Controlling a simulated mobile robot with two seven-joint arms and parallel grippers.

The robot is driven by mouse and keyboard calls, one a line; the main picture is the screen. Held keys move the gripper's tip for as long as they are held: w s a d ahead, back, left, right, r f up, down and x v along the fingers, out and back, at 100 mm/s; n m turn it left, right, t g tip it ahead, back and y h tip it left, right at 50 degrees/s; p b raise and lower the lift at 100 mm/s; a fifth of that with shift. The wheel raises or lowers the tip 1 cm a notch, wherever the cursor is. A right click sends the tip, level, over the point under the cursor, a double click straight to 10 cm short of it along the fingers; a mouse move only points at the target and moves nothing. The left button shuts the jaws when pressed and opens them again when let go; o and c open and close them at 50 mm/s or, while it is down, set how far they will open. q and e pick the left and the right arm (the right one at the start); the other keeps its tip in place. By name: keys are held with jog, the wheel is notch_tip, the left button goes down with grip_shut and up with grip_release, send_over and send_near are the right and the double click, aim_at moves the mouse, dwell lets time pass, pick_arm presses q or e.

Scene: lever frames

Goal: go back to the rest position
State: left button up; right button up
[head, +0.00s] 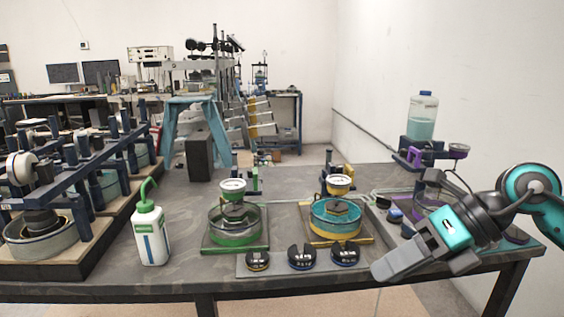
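My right gripper (388,268) comes in from the right, with its teal and black arm, and points down-left over the front right part of the grey table (185,212). Its grey fingers are seen at a slant, near the black slotted weight (346,254) at the right of the front row. I see nothing held, but the gap between the fingers cannot be made out. My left gripper is not in view.
A green-based dial device (235,222) and a yellow-based one (336,216) stand mid-table. A white bottle with green spout (150,232) stands left, beside a blue-post lever frame (75,175). A clear bottle (421,120) stands on a back right support. Purple-marked equipment lies partly behind my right arm.

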jog(key=s+a+r+m+t+y, duration=0.1)
jog(key=a+m+t+y, duration=0.2)
jog(key=a+m+y, duration=0.55)
jog(key=w+d+f+m+t+h+p, duration=0.1)
jog(key=d+f+m+t+h, duration=0.25)
jog(key=f+m+t, duration=0.5)
jog(key=w+d+f+m+t+h+p, duration=0.1)
jog(key=w+d+f+m+t+h, duration=0.3)
jog(key=m, duration=0.8)
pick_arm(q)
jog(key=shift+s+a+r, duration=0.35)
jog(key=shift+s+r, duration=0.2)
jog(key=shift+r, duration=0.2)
pick_arm(e)
jog(key=s+d+f+m+g+h, duration=0.1)
jog(key=s+f+m+g+h, duration=0.2)
jog(key=s+f, duration=0.5)
jog(key=s+f+m+g+h, duration=0.3)
jog(key=s+f+m+h, duration=0.2)
jog(key=f, duration=0.6)
jog(key=s+m, duration=0.2)
jog(key=shift+s+d+f, duration=0.35)
jog(key=shift+d+f, duration=0.05)
